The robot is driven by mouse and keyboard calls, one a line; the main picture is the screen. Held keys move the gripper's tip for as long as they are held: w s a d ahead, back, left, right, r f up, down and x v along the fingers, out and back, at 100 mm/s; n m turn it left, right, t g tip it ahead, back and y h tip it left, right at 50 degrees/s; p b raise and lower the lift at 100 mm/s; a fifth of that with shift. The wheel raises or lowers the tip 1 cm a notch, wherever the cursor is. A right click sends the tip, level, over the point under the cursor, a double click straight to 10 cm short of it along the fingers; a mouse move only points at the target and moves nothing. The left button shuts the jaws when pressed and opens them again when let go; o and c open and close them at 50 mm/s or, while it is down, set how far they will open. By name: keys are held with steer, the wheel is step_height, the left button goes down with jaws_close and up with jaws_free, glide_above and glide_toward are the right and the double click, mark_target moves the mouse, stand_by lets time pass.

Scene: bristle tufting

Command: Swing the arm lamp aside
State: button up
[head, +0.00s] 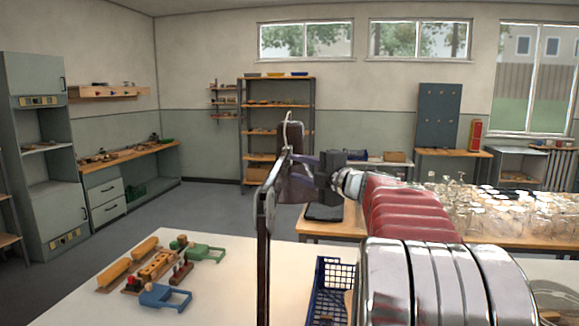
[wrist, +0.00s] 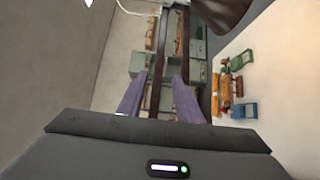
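The arm lamp stands on the near side of the white table. Its dark upright (head: 263,255) rises close in front of me in the head view, and its brown shade (head: 290,148) hangs at the top, by my gripper. My gripper (head: 300,160) is at the lamp's upper part. In the wrist view its two purple fingers (wrist: 161,76) stand apart, and a dark bar of the lamp (wrist: 164,50) runs between them in the picture. The shade (wrist: 223,12) shows at the top right there.
On the white table (head: 215,296) lie a blue clamp-like holder (head: 166,297), a green one (head: 205,253) and yellow wooden pieces (head: 127,272). A blue wire basket (head: 328,290) stands right of the upright. Glassware (head: 490,210) crowds the right-hand table.

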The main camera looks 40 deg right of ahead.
steer(key=shift+s, duration=2.7)
steer(key=shift+d+f, duration=0.1)
